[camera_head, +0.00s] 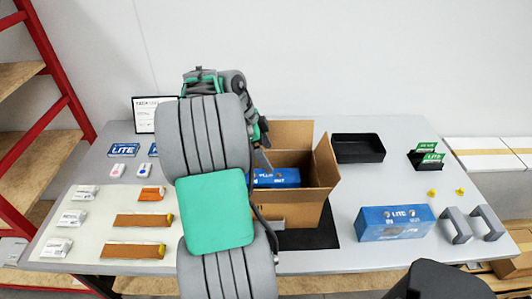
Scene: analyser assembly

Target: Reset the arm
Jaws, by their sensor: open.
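My arm rises through the middle of the head view, grey with green panels, and bends over at the top. My gripper (264,162) is at the left side of the open cardboard box, partly hidden behind the arm. It is open, and I see no object held in it. The cardboard box (293,212) stands on a black mat (323,237) with its flaps spread. A blue box (276,178) lies inside, below and right of my gripper; whether they touch is not clear.
Left of my arm, a white mat (92,232) holds small white boxes and brown packs. Right are a black tray (358,148), a green-and-black card holder (427,157), a blue LITE box (395,222), yellow pieces and grey handles (457,225). A framed sign (146,117) stands behind.

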